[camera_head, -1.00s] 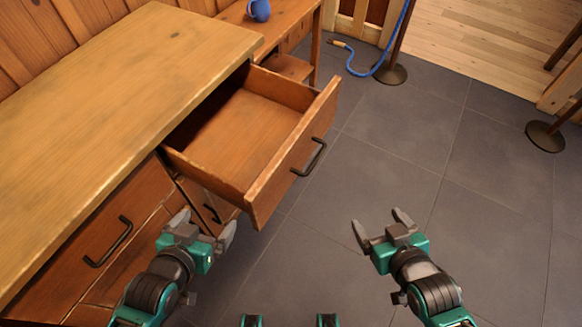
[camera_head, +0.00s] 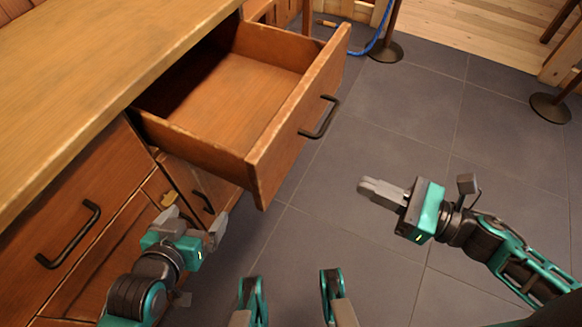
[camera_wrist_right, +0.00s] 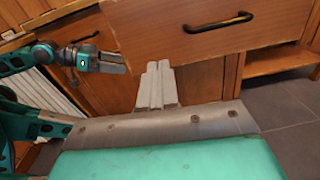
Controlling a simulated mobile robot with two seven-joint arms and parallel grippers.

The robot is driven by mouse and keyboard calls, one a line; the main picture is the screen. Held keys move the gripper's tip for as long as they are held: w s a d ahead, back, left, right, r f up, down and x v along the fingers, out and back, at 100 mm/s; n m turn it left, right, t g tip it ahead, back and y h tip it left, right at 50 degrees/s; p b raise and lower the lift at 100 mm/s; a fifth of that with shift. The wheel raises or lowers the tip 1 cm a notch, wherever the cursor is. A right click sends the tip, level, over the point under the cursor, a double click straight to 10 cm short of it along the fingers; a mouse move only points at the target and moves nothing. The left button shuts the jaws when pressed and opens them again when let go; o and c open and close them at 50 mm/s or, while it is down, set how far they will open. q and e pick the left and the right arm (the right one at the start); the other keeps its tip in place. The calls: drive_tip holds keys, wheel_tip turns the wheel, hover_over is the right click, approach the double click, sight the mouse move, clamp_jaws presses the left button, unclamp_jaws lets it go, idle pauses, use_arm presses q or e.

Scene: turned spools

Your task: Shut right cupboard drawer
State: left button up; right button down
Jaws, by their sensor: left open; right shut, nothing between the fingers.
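The right cupboard drawer (camera_head: 290,135) is pulled well out of the wooden cupboard (camera_head: 90,55) and is empty. Its dark handle (camera_head: 320,118) is on the front panel, which also shows in the right wrist view (camera_wrist_right: 190,60). My right gripper (camera_head: 366,190) is shut and empty, to the right of the drawer front and apart from it, with its fingers pointing left towards it. In the right wrist view its closed fingers (camera_wrist_right: 157,85) show below the drawer front. My left gripper (camera_head: 196,222) is open and empty, low in front of the cupboard, left of the drawer.
A closed left drawer with a dark handle (camera_head: 70,235) is beside my left arm. A blue rope (camera_head: 378,45) and post bases (camera_head: 550,108) stand at the back and right. The grey tiled floor (camera_head: 390,130) right of the drawer is clear.

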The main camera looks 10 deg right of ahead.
drive_tip(key=n, duration=0.1)
approach(284, 155)
drive_tip(key=shift+g, duration=0.3)
drive_tip(key=x, duration=0.7)
drive_tip(key=shift+w+d+b, duration=0.1)
drive_tip(key=shift+d+b, duration=0.05)
drive_tip(key=shift+b, duration=0.15)
